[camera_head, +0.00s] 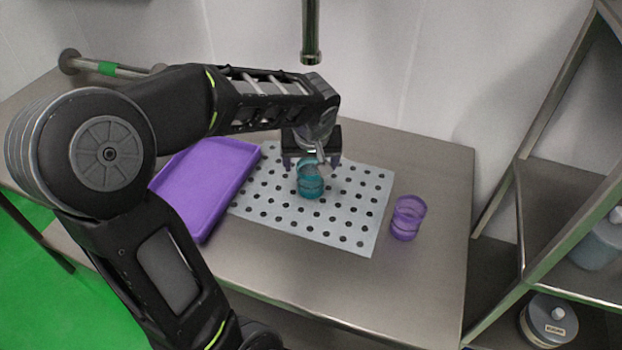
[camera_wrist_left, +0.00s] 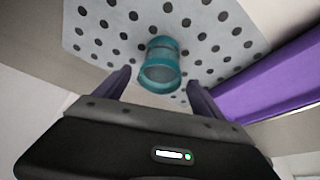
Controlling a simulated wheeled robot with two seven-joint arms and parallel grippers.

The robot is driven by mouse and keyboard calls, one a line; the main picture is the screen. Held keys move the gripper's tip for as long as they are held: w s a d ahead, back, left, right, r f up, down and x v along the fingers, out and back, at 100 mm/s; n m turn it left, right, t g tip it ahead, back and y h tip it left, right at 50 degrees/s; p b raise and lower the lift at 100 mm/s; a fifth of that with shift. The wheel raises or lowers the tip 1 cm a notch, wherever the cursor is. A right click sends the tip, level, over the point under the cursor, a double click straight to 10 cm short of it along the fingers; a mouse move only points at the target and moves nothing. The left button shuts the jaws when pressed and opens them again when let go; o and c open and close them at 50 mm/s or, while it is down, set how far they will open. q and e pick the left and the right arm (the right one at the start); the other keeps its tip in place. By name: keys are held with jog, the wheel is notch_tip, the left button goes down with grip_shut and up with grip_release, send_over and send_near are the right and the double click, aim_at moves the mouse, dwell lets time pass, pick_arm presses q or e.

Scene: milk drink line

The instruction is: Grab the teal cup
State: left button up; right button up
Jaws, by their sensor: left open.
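The teal cup (camera_head: 311,184) stands on the white mat with black dots (camera_head: 345,215) in the middle of the table. My left gripper (camera_head: 312,160) is above and just behind the cup in the head view, and partly overlaps its top. In the left wrist view the teal cup (camera_wrist_left: 160,66) lies just beyond and between the two fingertips of the open left gripper (camera_wrist_left: 158,84). Nothing is between the fingers that I can see gripped. My right gripper is not in view.
A purple tray (camera_head: 207,185) lies left of the mat, partly behind my left arm. A purple cup (camera_head: 407,217) stands right of the mat. A metal pipe (camera_head: 311,35) hangs above the back of the table. A metal shelf (camera_head: 570,210) stands at the right.

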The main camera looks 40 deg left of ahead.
aim_at(311, 170)
pick_arm(q)
jog(key=shift+f, duration=0.15)
jog(key=p+x, duration=0.1)
jog(key=x, duration=0.4)
jog(key=shift+c, duration=0.5)
grip_shut()
dwell(1.0)
jog(key=shift+w, duration=0.1)
